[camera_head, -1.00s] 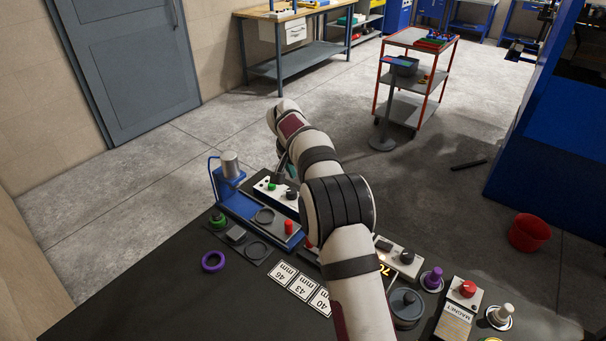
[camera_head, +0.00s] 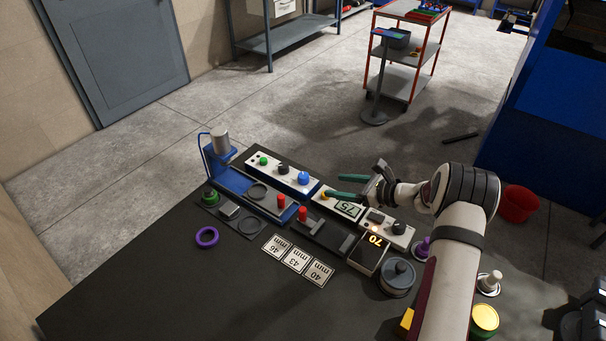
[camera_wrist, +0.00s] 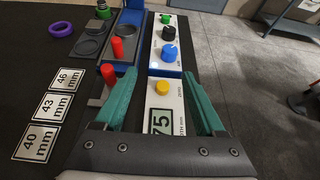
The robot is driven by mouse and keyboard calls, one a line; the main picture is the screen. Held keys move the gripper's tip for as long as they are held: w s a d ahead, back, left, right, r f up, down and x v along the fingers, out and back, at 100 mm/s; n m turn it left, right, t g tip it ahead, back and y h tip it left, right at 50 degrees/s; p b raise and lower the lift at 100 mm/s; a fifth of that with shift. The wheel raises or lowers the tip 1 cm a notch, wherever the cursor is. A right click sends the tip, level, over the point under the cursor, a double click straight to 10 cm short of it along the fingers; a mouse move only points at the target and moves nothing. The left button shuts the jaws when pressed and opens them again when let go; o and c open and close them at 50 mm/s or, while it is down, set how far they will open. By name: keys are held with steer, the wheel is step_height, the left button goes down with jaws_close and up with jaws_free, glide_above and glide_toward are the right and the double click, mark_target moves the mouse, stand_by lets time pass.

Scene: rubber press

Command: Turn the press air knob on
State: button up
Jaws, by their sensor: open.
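A white control panel holds a green knob (camera_head: 263,160), a black knob (camera_head: 283,169) and a blue knob (camera_head: 303,178) in a row. In the wrist view, the same green knob (camera_wrist: 167,19), black knob (camera_wrist: 168,33) and blue knob (camera_wrist: 170,54) lie ahead of the fingertips. Their small labels are too blurred to read, so I cannot tell which is marked air. My gripper (camera_head: 334,187) is open and empty, its two teal fingers pointing left, right of the blue knob and apart from it. It also shows in the wrist view (camera_wrist: 160,78).
A gauge with a yellow button (camera_wrist: 162,88) and a 75 display (camera_wrist: 160,121) lies below and between my fingers. The blue press (camera_head: 222,160) and red-handled parts (camera_head: 281,202) are left of the panel. Size cards (camera_head: 296,259) lie on the dark table.

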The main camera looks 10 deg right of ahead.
mark_target(304, 175)
steer(key=shift+w+d+f+m+t, duration=0.1)
steer(key=shift+w+d+m+t, duration=0.1)
steer(key=shift+d+m+t, duration=0.3)
steer(key=x, duration=1.5)
steer(key=shift+w+f, duration=0.2)
jaws_close()
